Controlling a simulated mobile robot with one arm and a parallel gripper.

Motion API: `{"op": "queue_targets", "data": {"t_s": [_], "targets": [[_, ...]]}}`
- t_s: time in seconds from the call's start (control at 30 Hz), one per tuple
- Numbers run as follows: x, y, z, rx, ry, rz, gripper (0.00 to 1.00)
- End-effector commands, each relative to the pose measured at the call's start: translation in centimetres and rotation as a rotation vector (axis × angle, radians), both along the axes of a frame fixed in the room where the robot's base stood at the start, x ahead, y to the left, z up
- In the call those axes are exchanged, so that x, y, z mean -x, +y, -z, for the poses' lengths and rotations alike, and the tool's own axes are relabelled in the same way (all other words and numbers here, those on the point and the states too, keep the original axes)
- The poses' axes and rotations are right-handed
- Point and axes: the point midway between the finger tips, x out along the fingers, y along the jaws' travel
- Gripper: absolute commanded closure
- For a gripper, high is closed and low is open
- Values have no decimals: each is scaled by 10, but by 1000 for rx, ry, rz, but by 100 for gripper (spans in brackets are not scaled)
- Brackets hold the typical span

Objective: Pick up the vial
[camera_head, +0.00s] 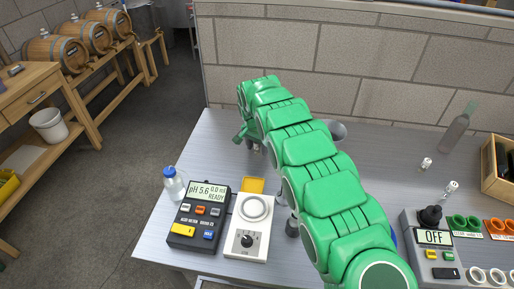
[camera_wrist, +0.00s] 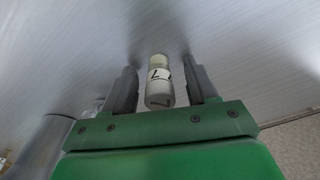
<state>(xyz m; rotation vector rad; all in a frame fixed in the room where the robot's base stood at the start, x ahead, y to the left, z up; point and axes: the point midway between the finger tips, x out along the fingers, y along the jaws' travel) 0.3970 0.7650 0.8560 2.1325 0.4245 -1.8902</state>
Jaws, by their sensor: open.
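A small vial (camera_wrist: 160,84) with a pale cap and a white label with dark marks shows in the wrist view. It lies in the gap between the two fingers of my gripper (camera_wrist: 160,72), with a narrow space on each side. The fingers are open and do not appear to touch it. In the head view my green arm reaches over the bench and hides most of the gripper and this vial. Two other small vials with white caps stand on the right of the bench, one farther back (camera_head: 426,164) and one nearer (camera_head: 451,187).
A pH meter (camera_head: 199,214), a stirrer plate (camera_head: 249,228) and a blue-capped bottle (camera_head: 173,184) stand at the bench's left. A device reading OFF (camera_head: 434,247), coloured ring holders (camera_head: 466,224), a clear bottle (camera_head: 455,133) and a wooden crate (camera_head: 497,187) are at right.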

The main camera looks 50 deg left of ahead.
Motion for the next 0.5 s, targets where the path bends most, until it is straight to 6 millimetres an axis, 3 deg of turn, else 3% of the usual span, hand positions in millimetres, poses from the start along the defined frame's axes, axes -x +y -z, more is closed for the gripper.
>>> {"op": "queue_targets", "data": {"t_s": [0.03, 0.37, 0.5], "targets": [[0, 0, 0, 0, 0, 0, 47], [0, 0, 0, 0, 0, 0, 97], [0, 0, 0, 0, 0, 0, 100]]}}
